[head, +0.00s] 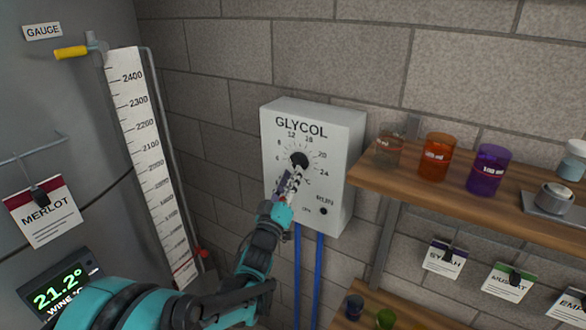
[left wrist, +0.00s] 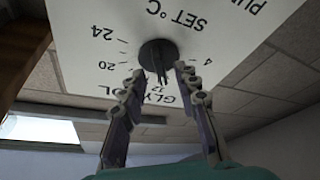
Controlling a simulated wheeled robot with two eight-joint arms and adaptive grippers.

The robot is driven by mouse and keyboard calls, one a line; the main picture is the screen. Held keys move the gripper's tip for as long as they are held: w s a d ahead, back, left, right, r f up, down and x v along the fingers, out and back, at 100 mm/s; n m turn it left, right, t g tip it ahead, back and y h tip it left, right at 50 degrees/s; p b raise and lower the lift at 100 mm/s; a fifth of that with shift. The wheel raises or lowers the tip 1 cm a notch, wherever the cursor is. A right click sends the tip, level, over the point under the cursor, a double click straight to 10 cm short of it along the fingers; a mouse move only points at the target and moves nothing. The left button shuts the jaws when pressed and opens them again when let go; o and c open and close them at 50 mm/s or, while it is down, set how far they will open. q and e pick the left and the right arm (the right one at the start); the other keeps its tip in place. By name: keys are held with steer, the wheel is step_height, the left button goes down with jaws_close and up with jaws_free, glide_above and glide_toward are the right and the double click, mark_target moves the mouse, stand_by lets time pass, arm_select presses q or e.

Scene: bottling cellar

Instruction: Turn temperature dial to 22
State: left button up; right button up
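The temperature dial (head: 299,159) is a round black knob on the white GLYCOL box (head: 345,150), with numbers around it up to 24. In the left wrist view the dial (left wrist: 157,53) appears upside down, with a dark ridge projecting towards the camera. Which number it points to is unclear. My left gripper (head: 294,174) is right in front of the dial. In the left wrist view its fingers (left wrist: 160,72) are spread, one on each side of the dial's ridge, with gaps visible. Contact is not visible. My right gripper is in neither view.
A wooden shelf (head: 470,208) with coloured beakers juts out right of the box. Blue pipes (head: 308,275) run down below it. A tall gauge scale (head: 150,150) and a display (head: 62,285) reading 21.2° are at left.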

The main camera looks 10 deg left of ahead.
mark_target(297, 163)
arm_select(q)
steer(key=shift+x, duration=1.15)
steer(key=shift+c, duration=0.4)
jaws_close()
